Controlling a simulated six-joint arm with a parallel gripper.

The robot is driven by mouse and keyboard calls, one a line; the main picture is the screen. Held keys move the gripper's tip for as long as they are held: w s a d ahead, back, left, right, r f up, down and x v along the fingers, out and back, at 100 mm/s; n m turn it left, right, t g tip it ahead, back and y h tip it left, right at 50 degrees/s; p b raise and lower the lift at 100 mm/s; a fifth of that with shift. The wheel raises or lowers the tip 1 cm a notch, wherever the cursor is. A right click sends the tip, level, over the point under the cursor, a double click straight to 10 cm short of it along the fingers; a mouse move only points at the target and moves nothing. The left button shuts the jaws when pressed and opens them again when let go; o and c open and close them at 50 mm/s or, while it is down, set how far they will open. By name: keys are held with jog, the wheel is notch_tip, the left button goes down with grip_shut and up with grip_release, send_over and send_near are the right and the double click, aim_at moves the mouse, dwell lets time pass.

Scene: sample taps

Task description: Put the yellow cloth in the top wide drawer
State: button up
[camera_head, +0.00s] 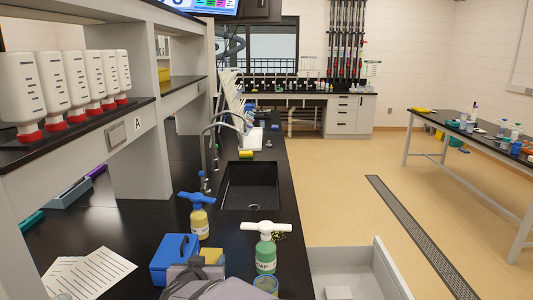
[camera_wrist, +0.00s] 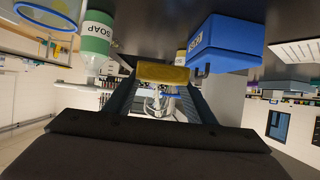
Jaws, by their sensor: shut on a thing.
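In the wrist view, a yellow block-like thing, taken as the yellow cloth (camera_wrist: 163,73), sits between the fingertips of my gripper (camera_wrist: 164,82), which is shut on it. A pale drawer (camera_head: 384,268) stands pulled open at the lower right, right of the counter edge. A small white thing lies inside it.
A green soap bottle (camera_head: 265,257) and a blue-rimmed beaker (camera_head: 266,284) stand between my gripper and the drawer. A blue box (camera_head: 173,257) and a yellow bottle (camera_head: 200,222) stand behind my gripper. Papers (camera_head: 90,274) lie left; a sink (camera_head: 252,185) is farther back.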

jog(key=shift+f, duration=0.1)
notch_tip(320, 180, down, 2)
jog(key=shift+f+b, duration=0.1)
jog(key=shift+b, duration=0.55)
jog(key=shift+f, duration=4.9)
jog(key=shift+f+b, duration=0.15)
jog(key=shift+b, duration=0.15)
jog(key=o, duration=1.1)
